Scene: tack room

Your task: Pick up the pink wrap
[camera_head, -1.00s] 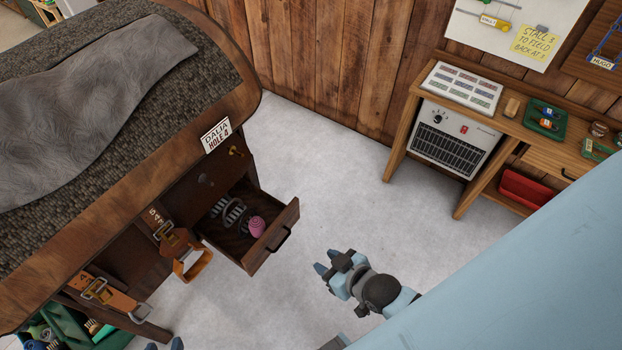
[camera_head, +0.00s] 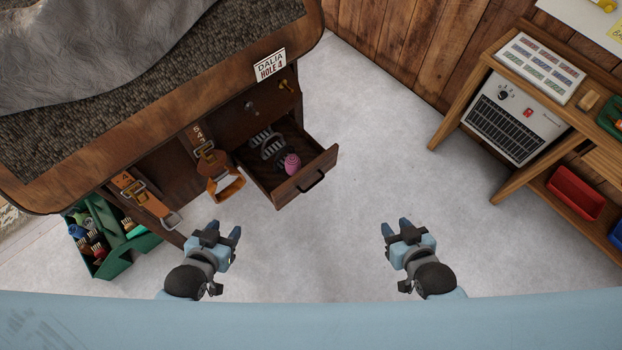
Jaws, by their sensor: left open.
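The pink wrap (camera_head: 292,163) is a small rolled bundle in the open drawer (camera_head: 318,168) of the wooden cabinet. It lies near the drawer's front, beside grey striped metal pieces (camera_head: 266,143). My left gripper (camera_head: 225,229) is open and empty, in front of the cabinet, below and left of the drawer in the picture. My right gripper (camera_head: 395,227) looks open and empty over the pale floor, to the right of and below the drawer. Neither gripper touches the wrap.
Leather straps with buckles (camera_head: 208,160) hang on the cabinet front left of the drawer, one with an orange stirrup-like loop (camera_head: 225,188). A green caddy (camera_head: 122,252) stands lower left. A wooden bench (camera_head: 468,92) with a heater (camera_head: 510,122) is at right. Floor between is clear.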

